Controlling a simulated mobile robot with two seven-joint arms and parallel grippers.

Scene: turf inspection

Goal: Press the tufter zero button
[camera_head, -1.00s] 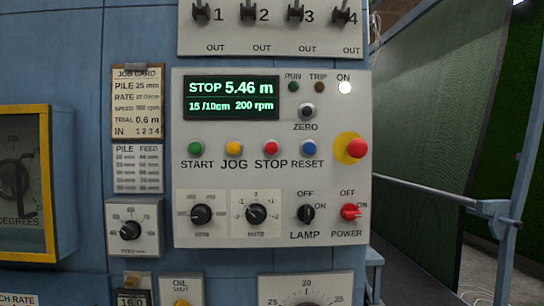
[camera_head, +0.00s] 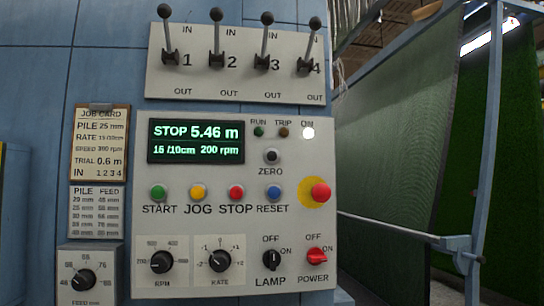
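The zero button (camera_head: 271,156) is a small black round button in a pale ring, with the label ZERO under it. It sits on the grey control panel (camera_head: 320,236), right of the lit display (camera_head: 197,141). The display reads STOP 5.46 m, 15 /10cm, 200 rpm. Above the button are the RUN lamp (camera_head: 258,132) and TRIP lamp (camera_head: 283,132), both dark, and the ON lamp (camera_head: 308,133), lit white. Neither of my grippers is in view.
Below are the green START (camera_head: 158,193), yellow JOG (camera_head: 198,193), red STOP (camera_head: 236,193) and blue RESET (camera_head: 274,193) buttons. A red mushroom button (camera_head: 320,193) sticks out at the right. Levers (camera_head: 216,58) stand above. A blue-framed turf sheet (camera_head: 400,150) stands right.

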